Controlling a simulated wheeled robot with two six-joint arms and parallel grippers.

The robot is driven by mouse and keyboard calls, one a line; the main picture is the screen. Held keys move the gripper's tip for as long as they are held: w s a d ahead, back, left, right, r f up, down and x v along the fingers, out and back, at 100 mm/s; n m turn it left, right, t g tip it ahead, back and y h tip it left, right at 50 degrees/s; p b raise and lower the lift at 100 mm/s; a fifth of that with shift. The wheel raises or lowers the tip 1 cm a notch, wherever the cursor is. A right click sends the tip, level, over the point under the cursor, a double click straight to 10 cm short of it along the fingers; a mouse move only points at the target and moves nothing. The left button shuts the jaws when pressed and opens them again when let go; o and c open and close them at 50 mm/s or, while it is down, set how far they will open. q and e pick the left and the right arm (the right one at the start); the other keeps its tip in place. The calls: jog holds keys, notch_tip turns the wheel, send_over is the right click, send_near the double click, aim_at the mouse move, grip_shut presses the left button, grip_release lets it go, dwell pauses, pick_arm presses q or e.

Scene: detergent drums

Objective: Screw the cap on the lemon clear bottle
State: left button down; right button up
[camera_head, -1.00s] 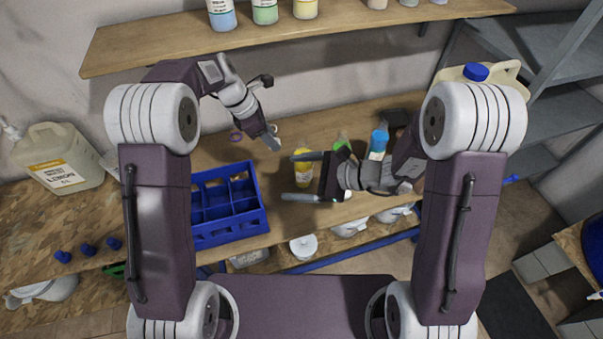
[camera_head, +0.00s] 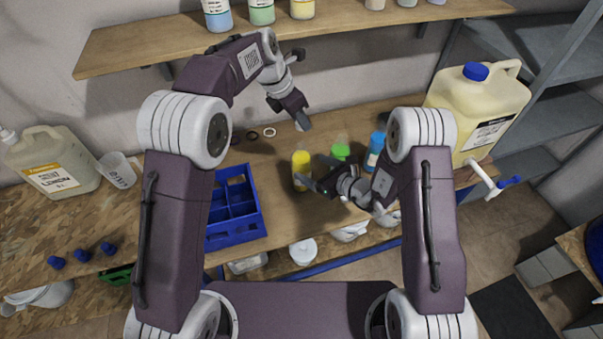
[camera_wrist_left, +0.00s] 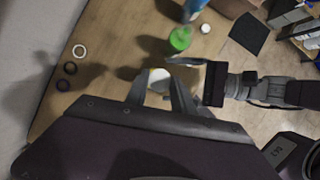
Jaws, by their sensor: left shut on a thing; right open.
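The yellow bottle (camera_head: 301,172), which I take as the lemon clear one, stands on the wooden table; its label is too small to read. My left gripper (camera_head: 303,123) is above and behind it, shut on a small pale piece, apparently the cap (camera_wrist_left: 158,76), which shows between the fingertips in the left wrist view (camera_wrist_left: 160,92). I cannot tell cap from bottle top for certain there. My right gripper (camera_head: 316,172) is open with its fingers close about the bottle's right and front side; I cannot tell whether they touch it.
A green bottle (camera_head: 340,152) and a blue bottle (camera_head: 376,148) stand to the right. Rings (camera_head: 269,132) lie behind. A blue crate (camera_head: 235,240) is at left. A large yellow jug (camera_head: 480,105) stands at right, a pale jug (camera_head: 52,160) at left. A shelf (camera_head: 300,35) hangs above.

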jog(key=x, duration=0.9)
jog(key=shift+w+a+f, duration=0.1)
jog(key=shift+a+f, duration=0.05)
jog(key=shift+c, duration=0.4)
pick_arm(q)
jog(key=shift+a, duration=0.1)
pick_arm(e)
grip_shut()
pick_arm(q)
send_over(299, 152)
jog(key=shift+w+f, duration=0.2)
jog(key=shift+f, duration=1.05)
jog(key=shift+w+f, duration=0.15)
jog(key=shift+f, duration=1.1)
